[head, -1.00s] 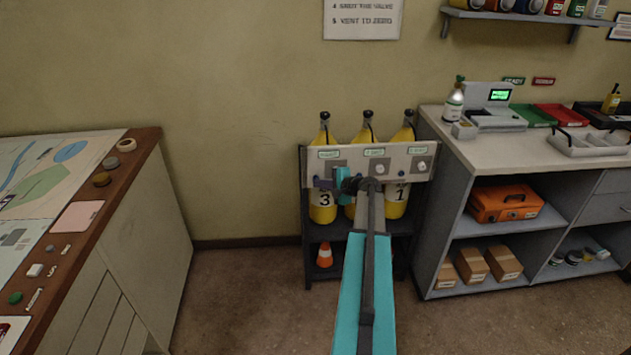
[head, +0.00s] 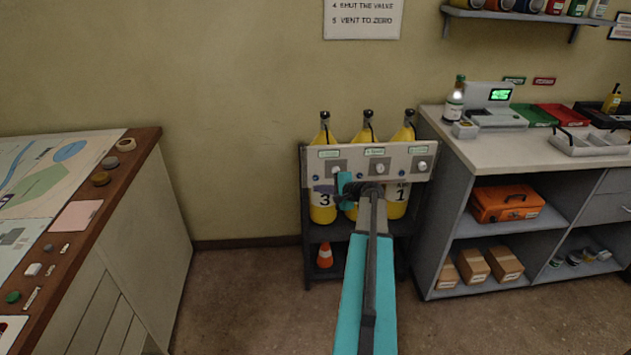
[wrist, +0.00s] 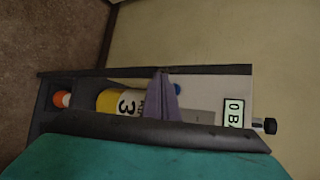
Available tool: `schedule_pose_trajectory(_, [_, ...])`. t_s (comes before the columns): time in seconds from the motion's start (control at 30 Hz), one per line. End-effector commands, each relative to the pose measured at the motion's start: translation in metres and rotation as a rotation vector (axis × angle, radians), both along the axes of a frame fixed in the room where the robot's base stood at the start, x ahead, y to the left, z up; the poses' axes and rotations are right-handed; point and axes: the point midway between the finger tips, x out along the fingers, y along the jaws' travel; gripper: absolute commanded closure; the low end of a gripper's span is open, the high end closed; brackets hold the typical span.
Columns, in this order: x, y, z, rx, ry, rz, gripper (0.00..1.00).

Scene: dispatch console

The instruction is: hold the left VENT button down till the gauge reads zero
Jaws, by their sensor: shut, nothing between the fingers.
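The grey-white panel (head: 400,150) stands in front of the yellow cylinders. The left VENT button (head: 316,177) is a small blue dot at the panel's left end. My gripper (head: 318,188) is shut and empty, just below this button in the head view. In the wrist view the purple-grey fingers (wrist: 163,90) lie beside the blue button (wrist: 177,89), partly overlapping it; whether they touch it I cannot tell. The left gauge (wrist: 234,112) shows a 0 and the start of "BAR" in the wrist view. The same gauge (head: 328,154) is too small to read in the head view.
A black knob (wrist: 270,125) sits beside the gauge in the wrist view. Two more gauges, the middle (head: 375,152) and right (head: 419,150), are on the panel. An orange cone (head: 325,256) stands on the rack's lower shelf. A counter (head: 550,150) is at right.

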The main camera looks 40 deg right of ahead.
Motion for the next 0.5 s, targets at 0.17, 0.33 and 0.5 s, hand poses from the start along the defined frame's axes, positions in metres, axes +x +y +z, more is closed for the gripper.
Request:
schedule_pose_trajectory(0.17, [-0.01,0.009,0.0,0.0,0.0,0.0,1.0])
schedule_pose_trajectory(0.33, [-0.016,0.014,0.0,0.0,0.0,0.0,1.0])
schedule_pose_trajectory(0.5, [-0.017,0.014,0.0,0.0,0.0,0.0,1.0])
